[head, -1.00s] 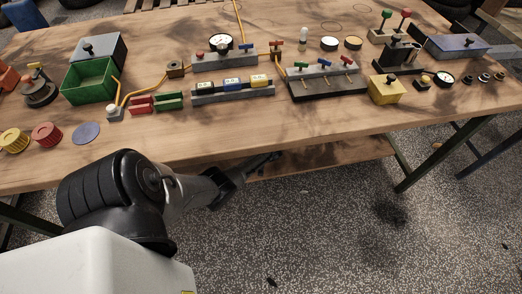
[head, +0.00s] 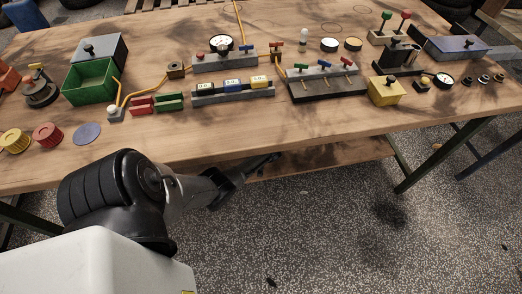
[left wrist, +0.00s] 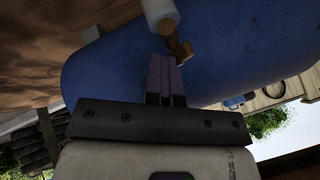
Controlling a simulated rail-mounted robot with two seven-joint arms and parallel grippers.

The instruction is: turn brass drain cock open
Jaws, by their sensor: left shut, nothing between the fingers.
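In the left wrist view the brass drain cock (left wrist: 175,40) hangs from a pale cylindrical fitting (left wrist: 160,11) beside a large blue tank (left wrist: 105,70). Its short brass lever points down and to the right in the picture. My left gripper (left wrist: 165,60) is shut and empty. Its fingertips are right beside the lever; I cannot tell whether they touch it. In the head view my left gripper (head: 268,159) reaches in at the table's front edge, its tips small and dark. The drain cock and tank do not show there. My right gripper is not in view.
The wooden table (head: 230,140) carries a green bin (head: 88,82), a grey valve block (head: 225,61), a dark lever panel (head: 325,84) and a yellow box (head: 385,91). A lower wooden shelf (head: 335,156) lies beyond the gripper. The speckled floor (head: 330,225) in front is clear.

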